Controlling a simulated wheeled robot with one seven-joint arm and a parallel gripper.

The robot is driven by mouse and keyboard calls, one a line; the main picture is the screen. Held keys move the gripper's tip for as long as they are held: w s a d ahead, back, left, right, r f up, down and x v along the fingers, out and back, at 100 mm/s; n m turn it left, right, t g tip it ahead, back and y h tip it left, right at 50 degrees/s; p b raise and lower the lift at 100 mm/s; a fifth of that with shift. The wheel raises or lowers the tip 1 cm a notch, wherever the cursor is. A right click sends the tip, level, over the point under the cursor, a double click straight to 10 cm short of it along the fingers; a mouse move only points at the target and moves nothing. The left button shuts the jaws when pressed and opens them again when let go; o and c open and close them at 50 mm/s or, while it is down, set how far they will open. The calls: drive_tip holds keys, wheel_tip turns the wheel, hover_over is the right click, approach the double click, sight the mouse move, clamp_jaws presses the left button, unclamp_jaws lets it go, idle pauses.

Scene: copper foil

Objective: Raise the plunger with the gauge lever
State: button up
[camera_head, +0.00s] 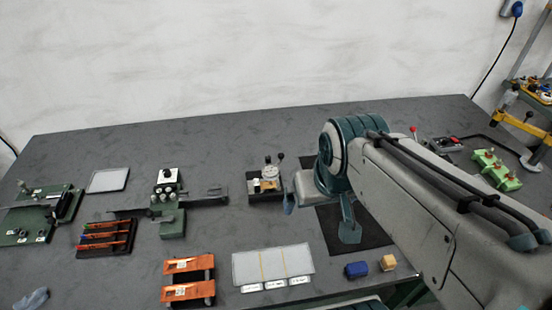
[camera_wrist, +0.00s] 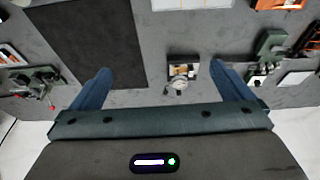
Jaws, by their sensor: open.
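The thickness gauge (camera_head: 268,182) is a small dark stand with a round dial and a pale block. Its lever (camera_head: 280,158) has a black knob and sticks up at the right of the dial. In the wrist view the gauge (camera_wrist: 182,72) shows between my fingers, closer to the right one. The plunger is too small to make out. My gripper (camera_head: 320,214) is open and empty, with blue fingers, above the table to the right of the gauge. It also shows in the wrist view (camera_wrist: 160,68). I see no contact between the fingers and the gauge.
A black mat (camera_head: 372,236) lies under my arm. A green-based instrument (camera_head: 171,218) stands left of the gauge. A white sorting sheet (camera_head: 243,266), orange holders (camera_head: 188,265) and a blue block (camera_head: 357,269) lie in front. Bare table surrounds the gauge's back side.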

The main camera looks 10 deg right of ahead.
drive_tip(key=shift+w+r, duration=0.1)
drive_tip(key=shift+w, duration=0.25)
drive_tip(key=c, duration=1)
drive_tip(key=w+b, duration=0.1)
drive_tip(key=w, duration=0.2)
drive_tip(key=shift+r+n, duration=0.15)
drive_tip(key=shift+n, duration=0.15)
drive_tip(key=c, duration=1)
drive_tip(key=w+n+b, duration=0.1)
drive_tip(key=w, duration=0.4)
drive_tip(key=w+a+b, duration=0.1)
drive_tip(key=w, duration=0.3)
drive_tip(key=w+f+n+b, duration=0.1)
drive_tip(key=w, duration=0.4)
drive_tip(key=shift+w+a+f+n+h, duration=0.1)
drive_tip(key=shift+w+a+n+h, duration=0.2)
drive_tip(key=shift+a+h, duration=0.1)
clamp_jaws()
drive_tip(key=w+f+y+b, duration=0.1)
drive_tip(key=w+f, duration=0.2)
drive_tip(key=w, duration=0.4)
drive_tip(key=w+d+f+n+y+b, duration=0.1)
drive_tip(key=w+f, duration=0.2)
drive_tip(key=w, duration=0.4)
drive_tip(key=w+f+n+b, duration=0.1)
drive_tip(key=w+f+b, duration=0.1)
drive_tip(key=w, duration=0.5)
drive_tip(key=shift+w+d+f+y, duration=0.2)
drive_tip(key=shift+f+y, duration=0.2)
drive_tip(key=shift+f, duration=0.3)
